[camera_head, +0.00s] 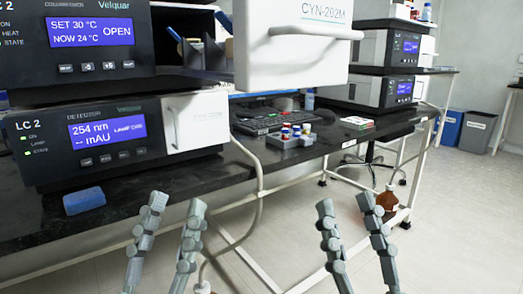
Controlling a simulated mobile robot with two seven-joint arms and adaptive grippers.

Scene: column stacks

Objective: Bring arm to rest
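My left gripper (175,207) shows at the lower left in the head view. Its two grey fingers point up and stand apart, with nothing between them. My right gripper (346,203) shows at the lower middle right. Its fingers are also apart and empty, in front of the floor past the bench edge. Both arms are cut off by the bottom of the picture.
A black bench (120,196) carries a detector (105,140) below a column unit whose white door (300,50) is swung open. A blue block (84,201) lies near the front edge. A grey vial rack (291,139) stands further right.

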